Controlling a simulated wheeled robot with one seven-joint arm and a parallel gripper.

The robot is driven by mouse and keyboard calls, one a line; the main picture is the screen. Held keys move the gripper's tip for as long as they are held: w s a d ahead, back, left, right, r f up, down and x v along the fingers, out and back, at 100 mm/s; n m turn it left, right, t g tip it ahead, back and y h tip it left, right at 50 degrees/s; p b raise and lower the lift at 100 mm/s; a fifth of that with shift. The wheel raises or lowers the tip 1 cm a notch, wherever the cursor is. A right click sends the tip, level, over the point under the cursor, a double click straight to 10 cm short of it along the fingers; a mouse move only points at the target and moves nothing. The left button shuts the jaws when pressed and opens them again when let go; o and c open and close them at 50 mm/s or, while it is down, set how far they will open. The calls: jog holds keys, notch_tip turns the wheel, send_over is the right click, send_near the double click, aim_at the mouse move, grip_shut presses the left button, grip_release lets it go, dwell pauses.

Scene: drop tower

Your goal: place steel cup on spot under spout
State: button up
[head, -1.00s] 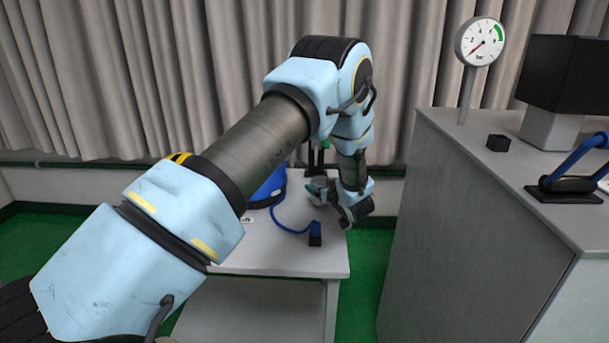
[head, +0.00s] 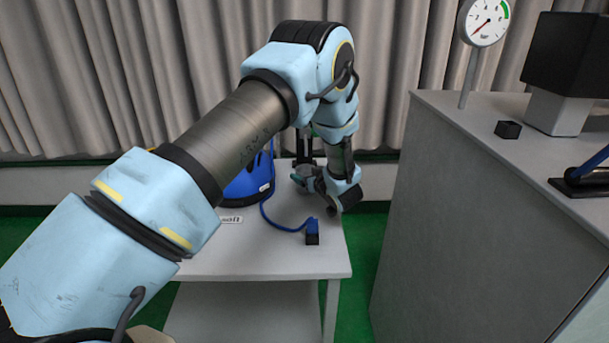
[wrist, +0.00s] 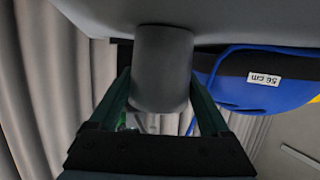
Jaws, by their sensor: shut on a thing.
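The steel cup (wrist: 162,70) is a plain grey cylinder in the middle of the wrist view. My gripper (wrist: 160,100) has its green fingers shut on the cup, one on each side. The cup's far end meets the pale tabletop in that view; I cannot tell whether it touches. In the head view my gripper (head: 303,178) is low over the back right part of the white table (head: 270,262), and the cup is small and partly hidden. A dark upright stand (head: 303,147) rises just behind the gripper. The spout and the spot cannot be made out.
A blue rounded object (head: 245,188) with a "56 cm" label stands left of the gripper. A blue cable runs to a small black block (head: 312,239) in front. A grey cabinet (head: 450,200) stands to the right, with a gauge (head: 484,22) on top.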

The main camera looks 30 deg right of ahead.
jog(key=o, duration=1.2)
jog(key=shift+f, duration=0.1)
jog(key=shift+o, duration=0.2)
jog(key=shift+r, duration=0.25)
jog(key=b+v, duration=0.2)
jog(key=v, duration=1)
jog(key=shift+b, duration=0.35)
jog(key=w+a+r+g+h, duration=0.1)
jog(key=w+a+r+g, duration=0.2)
jog(key=w+a, duration=0.35)
jog(key=w+a+r+g+h, duration=0.1)
jog(key=w+a+r+g, duration=0.15)
jog(key=a, duration=0.75)
jog(key=s+a+g+y, duration=0.1)
jog(key=s+a+g, duration=0.1)
jog(key=s+a, duration=0.3)
jog(key=s+a+g, duration=0.3)
jog(key=s+a, duration=0.3)
jog(key=a, duration=0.7)
jog(key=s+a+r+g+y, duration=0.1)
jog(key=s+a+g, duration=0.1)
jog(key=s+a, duration=0.4)
jog(key=a, duration=0.3)
jog(key=shift+a+m+y, duration=0.3)
jog(key=shift+a+m, duration=0.05)
jog(key=shift+m, duration=0.05)
